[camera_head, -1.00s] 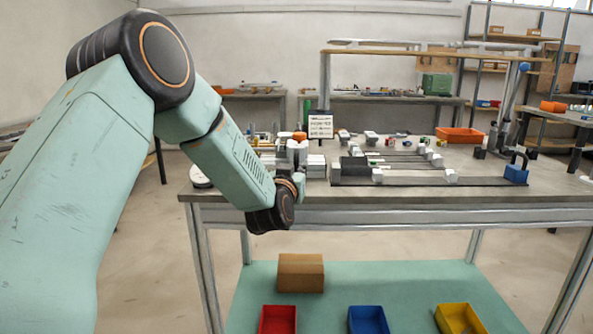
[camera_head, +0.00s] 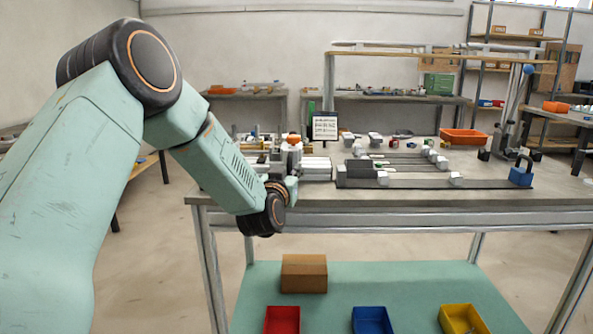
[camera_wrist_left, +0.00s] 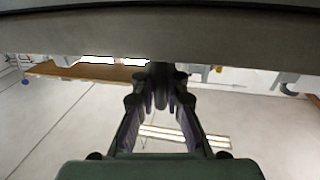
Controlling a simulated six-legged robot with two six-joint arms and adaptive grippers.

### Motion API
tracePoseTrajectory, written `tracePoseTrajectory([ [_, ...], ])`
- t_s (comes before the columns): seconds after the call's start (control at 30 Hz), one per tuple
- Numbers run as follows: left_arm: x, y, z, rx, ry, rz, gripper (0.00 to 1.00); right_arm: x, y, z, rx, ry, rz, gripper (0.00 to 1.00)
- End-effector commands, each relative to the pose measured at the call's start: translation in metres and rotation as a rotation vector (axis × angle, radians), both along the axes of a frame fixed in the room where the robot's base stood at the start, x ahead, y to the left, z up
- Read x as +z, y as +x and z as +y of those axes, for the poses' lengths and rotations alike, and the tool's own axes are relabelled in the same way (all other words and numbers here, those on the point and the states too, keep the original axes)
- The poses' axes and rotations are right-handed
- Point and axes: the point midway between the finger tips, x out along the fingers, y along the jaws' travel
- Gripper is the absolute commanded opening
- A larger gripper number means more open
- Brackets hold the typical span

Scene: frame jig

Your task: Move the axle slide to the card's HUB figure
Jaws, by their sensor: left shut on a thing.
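The card (camera_head: 324,128) stands upright at the back of the bench, left of the frame jig; its print is too small to read. The jig's dark rails (camera_head: 410,184) carry several pale blocks (camera_head: 382,178). I cannot tell which one is the axle slide. My left arm reaches to the bench's front edge at the left, and its wrist hides the gripper in the head view. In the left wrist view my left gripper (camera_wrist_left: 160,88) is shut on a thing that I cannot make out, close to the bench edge. My right gripper is not in view.
A blue padlock-shaped piece (camera_head: 521,175) stands at the jig's right end. An orange bin (camera_head: 463,137) is at the back right. Pale blocks (camera_head: 314,168) crowd the bench near my left wrist. Red (camera_head: 282,320), blue (camera_head: 371,320) and yellow (camera_head: 459,319) bins are on the lower shelf.

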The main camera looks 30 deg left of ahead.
Motion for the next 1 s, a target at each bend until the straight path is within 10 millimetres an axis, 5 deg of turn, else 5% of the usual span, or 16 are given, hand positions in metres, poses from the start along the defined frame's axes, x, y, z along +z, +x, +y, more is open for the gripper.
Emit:
tracePoseTrajectory([
  [0.43,-0.0034,-0.0037,0.0048,0.009,-0.008,0.005,0.00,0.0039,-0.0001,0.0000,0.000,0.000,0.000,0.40],
  [0.47,-0.0035,-0.0035,0.0047,0.009,-0.008,0.005,0.14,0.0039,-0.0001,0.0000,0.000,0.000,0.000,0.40],
  [0.7,-0.0024,-0.0022,0.0027,0.005,-0.006,0.003,0.34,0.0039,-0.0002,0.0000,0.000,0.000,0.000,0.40],
  [1.0,-0.0014,-0.0024,0.0024,0.002,-0.004,0.002,0.35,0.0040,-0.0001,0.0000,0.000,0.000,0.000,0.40],
])
